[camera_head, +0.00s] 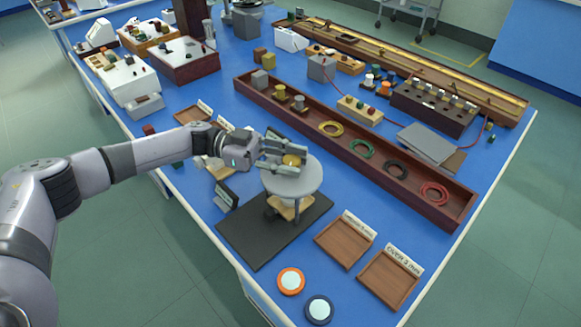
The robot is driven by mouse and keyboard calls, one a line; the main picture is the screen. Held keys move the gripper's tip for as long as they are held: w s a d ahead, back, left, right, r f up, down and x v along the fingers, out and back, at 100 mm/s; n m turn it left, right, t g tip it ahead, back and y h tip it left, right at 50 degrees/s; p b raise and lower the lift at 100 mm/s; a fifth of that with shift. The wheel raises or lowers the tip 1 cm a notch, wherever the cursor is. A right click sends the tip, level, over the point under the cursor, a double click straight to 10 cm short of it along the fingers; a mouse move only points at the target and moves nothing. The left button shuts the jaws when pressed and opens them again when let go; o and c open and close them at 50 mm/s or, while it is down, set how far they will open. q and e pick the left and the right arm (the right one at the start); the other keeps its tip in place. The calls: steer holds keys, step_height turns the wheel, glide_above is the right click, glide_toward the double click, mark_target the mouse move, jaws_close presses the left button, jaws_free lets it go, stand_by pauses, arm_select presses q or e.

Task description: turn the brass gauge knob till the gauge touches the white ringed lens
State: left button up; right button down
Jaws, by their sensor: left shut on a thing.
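The brass gauge knob (292,160) sits on top of a round pale grey disc (302,184). My left gripper (283,158) reaches in from the left and is shut on the knob, with its fingers just above the disc. Below the disc, legs and a small wooden block (288,208) stand on a dark base mat (245,236). I cannot make out the white ringed lens; the disc hides much of what is under it, and I cannot see any contact there. My right gripper is out of view.
An orange-ringed lens (291,281) and a dark blue-ringed lens (319,310) lie at the near edge. Two labelled wooden trays (332,258) stand right of the mat. A long dark wooden trough (388,184) with coloured coils runs behind. Blue table (345,198) shows between.

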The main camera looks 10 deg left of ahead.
mark_target(291, 159)
arm_select(q)
steer(key=m+g+b, duration=0.1)
steer(key=g, duration=0.1)
steer(key=shift+m+g+y+b, duration=0.3)
steer(key=shift+m+g, duration=0.3)
steer(key=shift+g, duration=0.1)
steer(key=shift+r+b, duration=0.1)
steer(key=shift+b, duration=0.2)
steer(key=o, duration=1.2)
step_height(291, 159, up, 10)
